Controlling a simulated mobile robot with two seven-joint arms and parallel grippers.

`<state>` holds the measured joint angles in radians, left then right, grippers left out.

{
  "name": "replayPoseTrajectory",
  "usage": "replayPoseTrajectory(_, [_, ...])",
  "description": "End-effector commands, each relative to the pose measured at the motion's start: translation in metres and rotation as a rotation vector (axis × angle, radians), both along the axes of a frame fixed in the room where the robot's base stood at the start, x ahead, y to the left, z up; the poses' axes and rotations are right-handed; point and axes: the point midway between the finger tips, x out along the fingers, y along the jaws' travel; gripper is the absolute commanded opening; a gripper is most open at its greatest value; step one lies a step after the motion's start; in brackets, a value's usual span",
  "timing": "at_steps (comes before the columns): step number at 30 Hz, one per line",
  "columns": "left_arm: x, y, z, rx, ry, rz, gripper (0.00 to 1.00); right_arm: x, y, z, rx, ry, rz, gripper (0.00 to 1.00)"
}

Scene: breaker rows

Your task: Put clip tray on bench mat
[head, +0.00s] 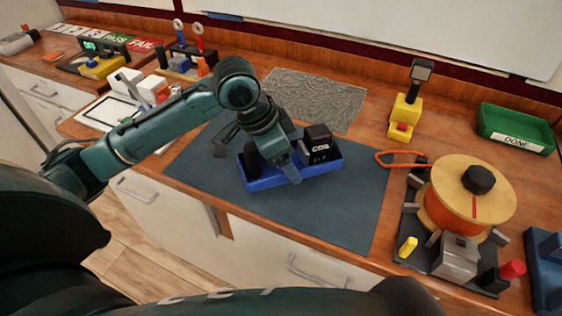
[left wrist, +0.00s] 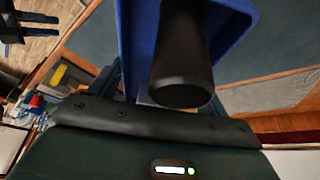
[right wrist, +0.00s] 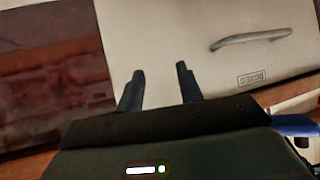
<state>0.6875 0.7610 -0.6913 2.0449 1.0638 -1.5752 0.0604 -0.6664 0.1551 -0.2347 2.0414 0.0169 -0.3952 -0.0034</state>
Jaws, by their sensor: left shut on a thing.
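The clip tray is a blue open tray (head: 262,184) holding a black cylinder (head: 251,160) and a black block with white lettering (head: 319,146). My left gripper (head: 288,170) is shut on the tray's near wall. The tray is over the middle of the dark grey-blue bench mat (head: 345,215); I cannot tell whether it touches the mat. In the left wrist view the blue tray (left wrist: 135,30) and the black cylinder (left wrist: 183,60) fill the space ahead of the gripper. My right gripper (right wrist: 158,82) is open and empty, facing a pale drawer front.
A wooden spool fixture (head: 465,200) stands right of the mat, with an orange loop (head: 400,158) near the mat's edge. A yellow stand (head: 405,110) and a green DONE bin (head: 516,128) are behind. A grey textured mat (head: 318,97) lies beyond. The drawer (right wrist: 240,60) has a handle.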

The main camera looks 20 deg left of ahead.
Motion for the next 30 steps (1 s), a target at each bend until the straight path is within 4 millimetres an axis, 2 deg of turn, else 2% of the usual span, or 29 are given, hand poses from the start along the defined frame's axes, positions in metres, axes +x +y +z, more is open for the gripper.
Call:
replayPoseTrajectory(9, [0.032, -0.021, 0.017, -0.002, -0.007, -0.539, 0.44, -0.002, 0.002, -0.002, 0.001, -0.002, 0.009, 0.36])
replayPoseTrajectory(16, [0.042, -0.029, 0.024, -0.001, -0.007, -0.737, 0.44, 0.000, 0.003, 0.002, 0.005, -0.013, 0.010, 0.36])
replayPoseTrajectory(19, [0.042, -0.029, 0.016, -0.001, -0.002, -0.762, 0.44, 0.001, 0.003, 0.003, 0.005, -0.016, 0.010, 0.36])
replayPoseTrajectory(27, [0.042, -0.029, -0.029, 0.000, -0.004, -0.764, 0.44, 0.004, 0.002, 0.006, 0.004, -0.019, 0.009, 0.36])
replayPoseTrajectory(30, [0.043, -0.029, -0.037, 0.000, -0.005, -0.763, 0.44, 0.003, 0.001, 0.003, 0.000, -0.015, 0.008, 0.36])
